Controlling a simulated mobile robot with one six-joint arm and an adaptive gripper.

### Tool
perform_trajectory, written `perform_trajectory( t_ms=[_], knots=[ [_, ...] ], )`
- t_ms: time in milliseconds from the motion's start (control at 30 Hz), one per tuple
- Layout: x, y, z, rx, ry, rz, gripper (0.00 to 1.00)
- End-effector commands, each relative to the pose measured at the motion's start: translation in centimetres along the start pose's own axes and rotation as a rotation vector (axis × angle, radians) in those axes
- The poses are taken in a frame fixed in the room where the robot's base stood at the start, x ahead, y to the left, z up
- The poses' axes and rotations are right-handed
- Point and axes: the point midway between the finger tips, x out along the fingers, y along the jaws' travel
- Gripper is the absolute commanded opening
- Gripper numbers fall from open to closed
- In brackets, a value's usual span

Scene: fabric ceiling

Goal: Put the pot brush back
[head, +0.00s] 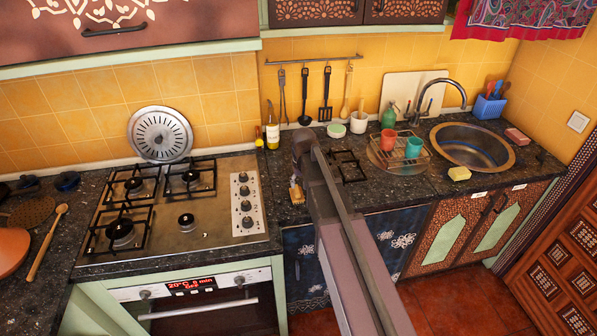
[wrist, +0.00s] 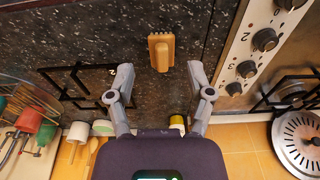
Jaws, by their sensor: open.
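The pot brush (wrist: 161,50), small and wooden with a comb-like bristle edge, is on the dark speckled counter in the wrist view. In the head view it shows as a small tan shape (head: 296,191) between the hob and the black grate, partly covered by my arm. My gripper (wrist: 159,68) is open and empty, its two fingers on either side of the brush's line, apart from it. In the head view my gripper is mostly hidden by my arm. I cannot tell the gap in height between the fingers and the brush.
The hob (head: 185,210) with its knobs is left of the brush. A black grate (head: 347,166), a wire rack (head: 398,160) with cups and the sink (head: 470,147) are to the right. A bottle (head: 272,130) stands behind. Utensils hang from a wall rail (head: 315,60).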

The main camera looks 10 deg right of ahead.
Motion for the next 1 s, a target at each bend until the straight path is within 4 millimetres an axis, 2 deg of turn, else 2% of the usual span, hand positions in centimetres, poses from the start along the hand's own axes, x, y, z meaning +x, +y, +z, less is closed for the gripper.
perform_trajectory(
  t_ms=[33, 200, 300, 400, 567, 1000],
  knots=[
    [-0.4, 0.0, 3.4, 0.000, -0.011, 0.000, 0.68],
    [-1.2, 0.0, 11.4, 0.000, -0.056, 0.001, 0.68],
    [-1.6, 0.1, 15.3, 0.000, -0.079, 0.002, 0.68],
    [-1.9, 0.1, 18.2, 0.000, -0.097, 0.002, 0.68],
    [-2.1, 0.1, 20.1, 0.000, -0.111, 0.002, 0.68],
    [-2.1, 0.1, 20.0, 0.000, -0.113, 0.002, 0.68]
  ],
)
